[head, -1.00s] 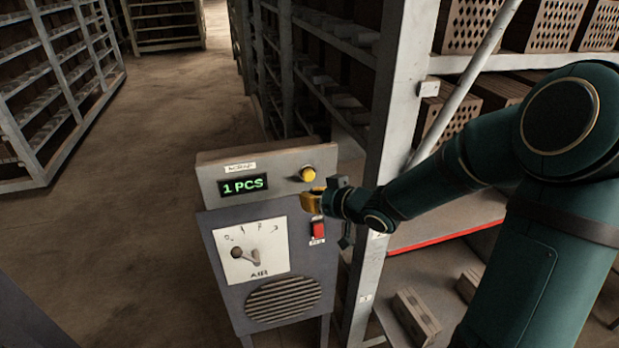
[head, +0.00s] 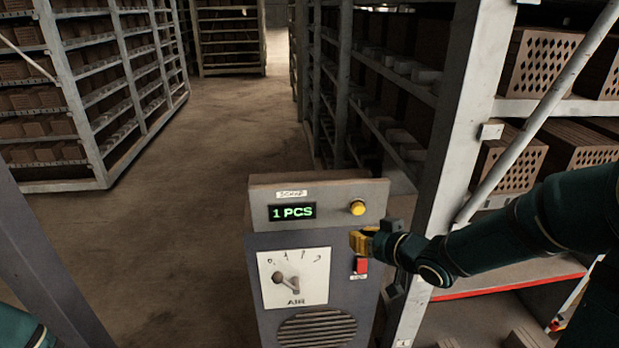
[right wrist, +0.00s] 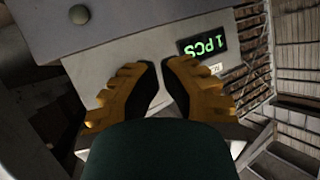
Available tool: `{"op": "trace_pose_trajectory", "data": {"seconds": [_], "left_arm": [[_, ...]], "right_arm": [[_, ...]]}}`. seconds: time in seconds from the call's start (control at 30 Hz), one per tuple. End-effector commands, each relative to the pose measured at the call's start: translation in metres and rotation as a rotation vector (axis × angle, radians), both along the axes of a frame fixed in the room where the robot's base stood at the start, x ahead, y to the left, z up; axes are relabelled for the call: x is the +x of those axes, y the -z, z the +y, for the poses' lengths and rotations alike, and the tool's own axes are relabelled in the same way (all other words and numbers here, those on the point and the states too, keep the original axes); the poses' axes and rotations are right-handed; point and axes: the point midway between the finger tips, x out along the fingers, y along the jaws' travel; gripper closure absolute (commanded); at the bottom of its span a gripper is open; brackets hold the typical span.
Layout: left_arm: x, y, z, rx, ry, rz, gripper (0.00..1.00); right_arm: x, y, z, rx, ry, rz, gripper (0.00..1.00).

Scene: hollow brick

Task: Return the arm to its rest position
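My right gripper (head: 362,243) is in front of the control console (head: 262,225), in the head view between the yellow button (head: 357,208) above and the red switch (head: 361,265) below. In the right wrist view its two yellow fingers (right wrist: 160,68) converge, tips nearly together, with nothing between them. My right arm (head: 500,230) reaches in from the right. The console's display (head: 292,212) reads "1 PCS". My left gripper is out of view.
A metal rack post (head: 462,120) and shelves of hollow bricks (head: 548,62) stand close on the right, with a slanted pole (head: 560,85) in front. A rack (head: 100,95) stands at left. The floor aisle (head: 220,130) between is clear.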

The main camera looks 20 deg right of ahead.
Motion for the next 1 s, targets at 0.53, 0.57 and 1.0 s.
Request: {"op": "trace_pose_trajectory", "data": {"seconds": [0.53,0.57,1.0], "left_arm": [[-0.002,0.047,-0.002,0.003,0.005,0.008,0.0],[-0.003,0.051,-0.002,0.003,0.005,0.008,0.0],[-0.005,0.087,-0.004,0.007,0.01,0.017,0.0]], "right_arm": [[-0.02,0.204,0.102,0.161,0.037,0.438,1.0],[-0.027,0.221,0.112,0.167,0.039,0.485,1.0],[-0.141,0.369,0.197,0.13,0.047,0.986,1.0]]}}
